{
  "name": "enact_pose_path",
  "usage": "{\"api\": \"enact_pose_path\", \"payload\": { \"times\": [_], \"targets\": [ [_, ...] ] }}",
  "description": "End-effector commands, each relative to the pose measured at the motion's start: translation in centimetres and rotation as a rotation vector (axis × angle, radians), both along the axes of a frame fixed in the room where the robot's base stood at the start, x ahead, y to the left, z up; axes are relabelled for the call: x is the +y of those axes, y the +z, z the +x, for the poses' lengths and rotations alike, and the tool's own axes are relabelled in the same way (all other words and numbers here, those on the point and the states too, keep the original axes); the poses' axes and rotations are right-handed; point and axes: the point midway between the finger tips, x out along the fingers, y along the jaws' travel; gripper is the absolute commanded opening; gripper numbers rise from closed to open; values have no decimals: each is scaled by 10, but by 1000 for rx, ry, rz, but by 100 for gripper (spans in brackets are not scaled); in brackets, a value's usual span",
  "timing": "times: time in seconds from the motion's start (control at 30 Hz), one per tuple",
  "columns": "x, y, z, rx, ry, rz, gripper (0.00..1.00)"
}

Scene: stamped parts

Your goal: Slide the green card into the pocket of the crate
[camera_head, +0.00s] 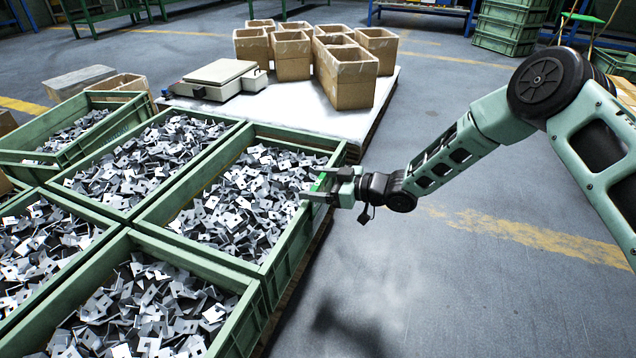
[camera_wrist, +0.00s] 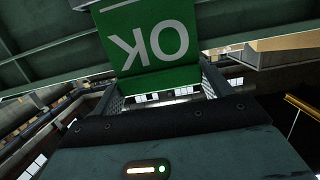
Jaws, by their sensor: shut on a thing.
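My gripper (camera_head: 324,186) is shut on the green card and holds it at the right wall of the middle crate (camera_head: 290,232), near its far right corner. In the head view only a small bright sliver of the green card (camera_head: 319,180) shows. The wrist view shows the green card (camera_wrist: 152,40) between the fingers (camera_wrist: 163,84), with white "OK" lettering turned over and a white band at its top. The dark green crate wall (camera_wrist: 50,52) spreads behind the card. The pocket cannot be made out, so I cannot tell whether the card touches it.
Several green crates full of stamped metal parts (camera_head: 140,310) stand side by side on the left. Behind them a pallet (camera_head: 300,112) carries a scale (camera_head: 215,80) and several open cardboard boxes (camera_head: 345,75). The floor (camera_head: 450,290) to the right is clear.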

Motion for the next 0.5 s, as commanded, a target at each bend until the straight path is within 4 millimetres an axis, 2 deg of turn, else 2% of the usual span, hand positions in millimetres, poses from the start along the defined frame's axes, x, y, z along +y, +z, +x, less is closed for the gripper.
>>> {"api": "enact_pose_path", "payload": {
  "times": [0.23,0.27,0.3,0.33,0.5],
  "targets": [
    [0,-7,0,0,0,0,55],
    [0,-6,0,-1,0,1,83],
    [0,-5,0,-1,0,1,94],
    [0,-5,0,0,0,0,100],
    [0,-6,0,0,0,0,100]
  ]
}}
